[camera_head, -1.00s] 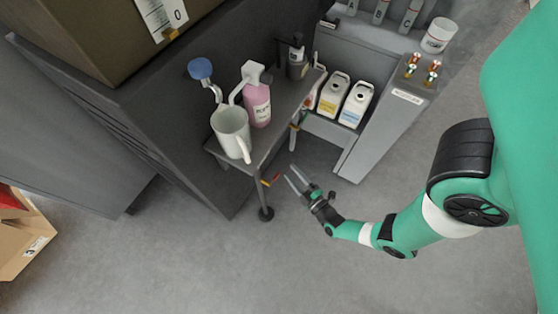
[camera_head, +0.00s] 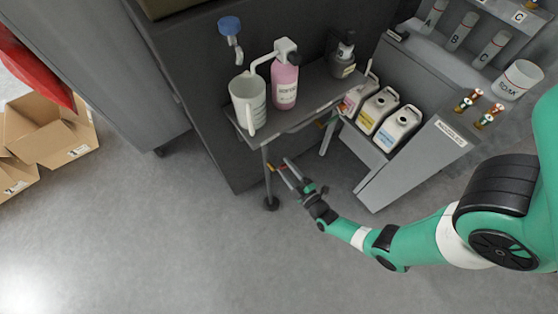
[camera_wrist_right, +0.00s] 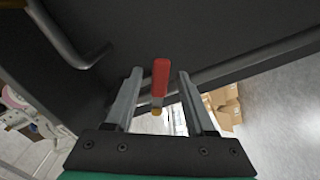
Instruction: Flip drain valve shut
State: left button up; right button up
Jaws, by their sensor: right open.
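The drain valve shows as a red handle (camera_wrist_right: 160,76) with a brass-coloured end (camera_wrist_right: 156,111) in the right wrist view. In the head view a small red and orange bit of the handle (camera_head: 271,168) shows below the shelf, near the shelf's front leg. My right gripper (camera_head: 282,166) is open, its fingers pointing at the handle. In the right wrist view the gripper (camera_wrist_right: 159,73) has one finger on each side of the handle, with gaps on both sides. I cannot tell how deep the handle sits between them. My left gripper is not in view.
A grey shelf (camera_head: 308,105) above the gripper holds a measuring jug (camera_head: 246,100) and a pink bottle (camera_head: 284,85). A grey cabinet with white jugs (camera_head: 398,128) stands to the right. Open cardboard boxes (camera_head: 48,130) lie at left. The floor in front is clear.

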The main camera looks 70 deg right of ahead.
jog(key=shift+b+x, duration=0.45)
jog(key=shift+x, duration=1.8)
jog(key=shift+c, duration=0.3)
grip_shut()
